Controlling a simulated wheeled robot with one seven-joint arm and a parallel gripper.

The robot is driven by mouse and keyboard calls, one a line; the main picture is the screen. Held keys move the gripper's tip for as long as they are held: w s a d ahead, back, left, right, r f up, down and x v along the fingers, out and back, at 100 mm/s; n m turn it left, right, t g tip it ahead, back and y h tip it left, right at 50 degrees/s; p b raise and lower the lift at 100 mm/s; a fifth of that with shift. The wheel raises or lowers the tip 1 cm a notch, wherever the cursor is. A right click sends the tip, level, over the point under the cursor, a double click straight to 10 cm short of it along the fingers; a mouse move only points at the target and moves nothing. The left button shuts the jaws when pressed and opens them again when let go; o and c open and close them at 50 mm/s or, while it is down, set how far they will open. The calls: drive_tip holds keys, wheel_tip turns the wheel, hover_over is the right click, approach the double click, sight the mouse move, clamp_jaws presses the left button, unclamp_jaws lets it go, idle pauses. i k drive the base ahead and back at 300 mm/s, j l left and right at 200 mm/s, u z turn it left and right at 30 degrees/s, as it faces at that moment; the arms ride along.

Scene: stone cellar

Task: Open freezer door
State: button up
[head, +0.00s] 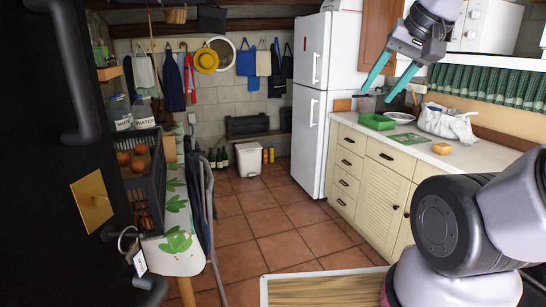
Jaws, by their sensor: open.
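A tall white fridge-freezer (338,85) stands at the back, right of the middle in the head view. It has two doors, an upper one (309,72) and a lower one (306,125), each with a vertical white handle; both look shut. I cannot tell which is the freezer door. My gripper (383,88) hangs at the upper right, its two teal fingers spread apart and empty, pointing down. In the picture it is right of the fridge, over the counter's far end, and apart from both handles (314,68).
A black door (70,160) with a handle fills the left edge. A counter (430,150) with a green tray (376,121) and a white bag (447,121) runs along the right. A table (176,262) stands left. The tiled floor (250,220) between is mostly clear. A white bin (249,159) stands at the back.

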sight(312, 33)
drive_tip(key=i, duration=2.2)
drive_tip(key=i+z, duration=0.15)
drive_tip(key=i, duration=0.4)
drive_tip(key=i+j+z, duration=0.15)
drive_tip(key=i, duration=0.4)
drive_tip(key=i+j+z, duration=0.2)
drive_tip(key=i, duration=0.35)
drive_tip(key=i+j+z, duration=0.15)
drive_tip(key=i, duration=0.4)
